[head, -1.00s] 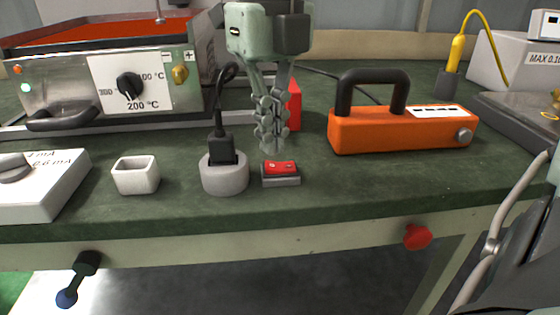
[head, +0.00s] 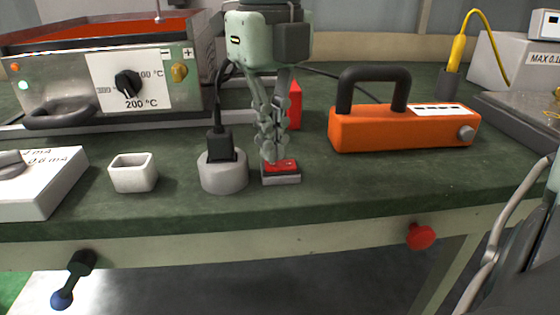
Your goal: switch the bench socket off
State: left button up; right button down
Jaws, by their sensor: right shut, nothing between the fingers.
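The bench socket is a round grey base (head: 223,177) with a black plug (head: 221,147) in it. Beside it on the right is a red rocker switch (head: 284,167) in a small grey housing (head: 281,180). My right gripper (head: 271,158) comes down from above with its fingers shut and empty. Its fingertips are at the back left part of the red switch and partly hide it. I cannot tell how firmly they touch it. My left gripper is not in view.
A heating unit with a black dial (head: 128,84) stands at the back left. A small white square cup (head: 133,173) is left of the socket. An orange device with a black handle (head: 400,130) is to the right. A red block (head: 295,104) stands behind my fingers.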

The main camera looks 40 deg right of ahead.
jog(key=shift+f+b, duration=0.4)
jog(key=shift+f, duration=0.1)
jog(key=shift+r+p, duration=2.4)
jog(key=shift+r, duration=1.15)
jog(key=shift+f, duration=0.1)
